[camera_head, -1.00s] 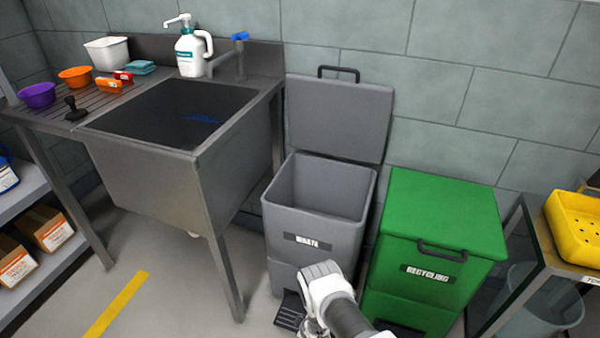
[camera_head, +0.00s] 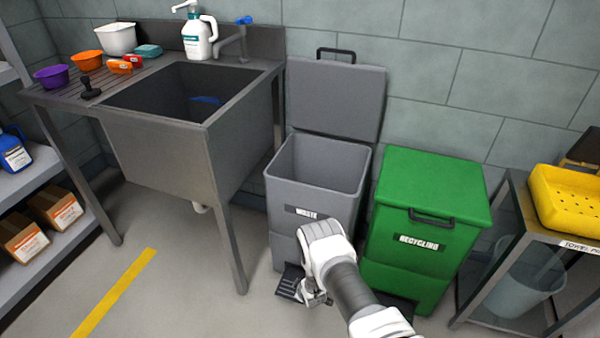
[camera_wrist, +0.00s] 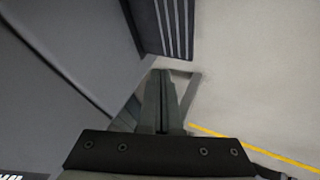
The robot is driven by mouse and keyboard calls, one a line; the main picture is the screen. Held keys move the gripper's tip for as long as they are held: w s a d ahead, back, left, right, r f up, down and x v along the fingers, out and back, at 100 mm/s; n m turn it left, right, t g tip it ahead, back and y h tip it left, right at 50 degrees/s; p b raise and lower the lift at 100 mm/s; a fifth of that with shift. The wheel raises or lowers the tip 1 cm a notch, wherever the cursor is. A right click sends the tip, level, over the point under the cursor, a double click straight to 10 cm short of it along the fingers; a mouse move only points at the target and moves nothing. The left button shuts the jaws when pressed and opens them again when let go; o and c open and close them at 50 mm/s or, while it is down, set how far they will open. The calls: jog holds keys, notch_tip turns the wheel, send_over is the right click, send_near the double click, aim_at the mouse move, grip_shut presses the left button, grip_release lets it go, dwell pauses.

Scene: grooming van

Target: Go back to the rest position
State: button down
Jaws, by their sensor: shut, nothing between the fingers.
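My arm reaches in from the bottom of the head view, with my gripper (camera_head: 312,296) low in front of the grey waste bin (camera_head: 312,237), near its foot pedal (camera_head: 290,284). In the wrist view my gripper (camera_wrist: 161,75) points down with its fingers together and nothing between them. The bin's grey front fills the left of that view, and the ribbed dark pedal (camera_wrist: 172,25) lies just beyond the fingertips. Whether the fingers touch the pedal, I cannot tell. The bin's grey lid (camera_head: 335,98) stands open against the wall.
A closed green recycling bin (camera_head: 428,225) stands right of the waste bin. A steel sink (camera_head: 165,155) is to the left. A shelf rack (camera_head: 60,240) is at far left, and a table with a yellow tray (camera_head: 565,200) at far right.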

jog(key=w+r+m, duration=0.2)
jog(key=w+r, duration=0.5)
jog(key=r, duration=0.5)
jog(key=d+r+m+h, duration=0.1)
jog(key=d+r+m, duration=0.15)
jog(key=r, duration=1.35)
jog(key=d+r+m+h, duration=0.1)
jog(key=d+r, duration=0.3)
jog(key=r, duration=1.3)
jog(key=s+d+r+m, duration=0.3)
jog(key=s+d+r, duration=0.1)
jog(key=s+r, duration=1.2)
jog(key=s+d+r+m+g, duration=0.1)
jog(key=s+d+r+m, duration=0.15)
jog(key=s, duration=0.75)
jog(key=s+d+r+m, duration=0.1)
jog(key=s+r, duration=0.3)
jog(key=s, duration=0.7)
notch_tip(320, 180, up, 22)
jog(key=p, duration=2.2)
jog(key=shift+s+r, duration=0.2)
jog(key=shift+s, duration=0.05)
